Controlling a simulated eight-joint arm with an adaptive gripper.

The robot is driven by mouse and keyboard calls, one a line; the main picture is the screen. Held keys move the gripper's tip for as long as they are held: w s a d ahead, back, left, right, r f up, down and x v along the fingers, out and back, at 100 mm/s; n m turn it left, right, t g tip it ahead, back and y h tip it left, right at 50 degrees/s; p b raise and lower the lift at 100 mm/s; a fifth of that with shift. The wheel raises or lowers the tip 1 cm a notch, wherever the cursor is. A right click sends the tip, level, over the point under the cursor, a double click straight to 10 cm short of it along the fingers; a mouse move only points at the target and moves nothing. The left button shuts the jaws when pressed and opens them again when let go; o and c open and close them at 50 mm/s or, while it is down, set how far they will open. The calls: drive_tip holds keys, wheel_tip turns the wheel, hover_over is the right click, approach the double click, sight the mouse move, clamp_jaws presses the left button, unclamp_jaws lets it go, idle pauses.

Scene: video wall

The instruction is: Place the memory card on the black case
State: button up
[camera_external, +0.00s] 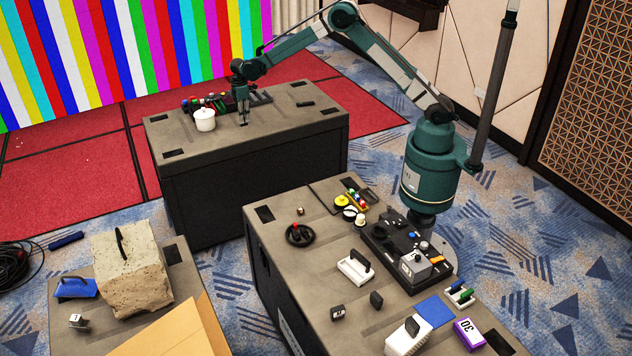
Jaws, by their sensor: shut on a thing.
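My gripper (243,122) points down over the grey top of the far black case (255,185), beside a white lidded pot (205,120). Its fingers are close together on a small dark thing at their tips, very low over or touching the top. The held thing is too small to tell whether it is the memory card. Two small dark card-like pieces, one with a pale label (338,312) and one plain (376,299), stand on the near black case (262,262).
A dark tray of coloured items (195,103) lies behind the pot. The far case's right half is mostly clear. The near case carries a black wheel (300,236), a white holder (355,268), a control panel (385,243) and a blue pad (435,311). A stone block (130,268) stands lower left.

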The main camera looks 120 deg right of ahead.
sight(258, 134)
drive_tip(key=shift+f+b, duration=0.35)
drive_tip(key=shift+f, duration=1.5)
drive_tip(key=shift+f, duration=0.1)
drive_tip(key=o, duration=0.8)
wheel_tip(258, 134, up, 12)
drive_tip(key=shift+r+p, duration=0.1)
drive_tip(key=shift+p, duration=0.8)
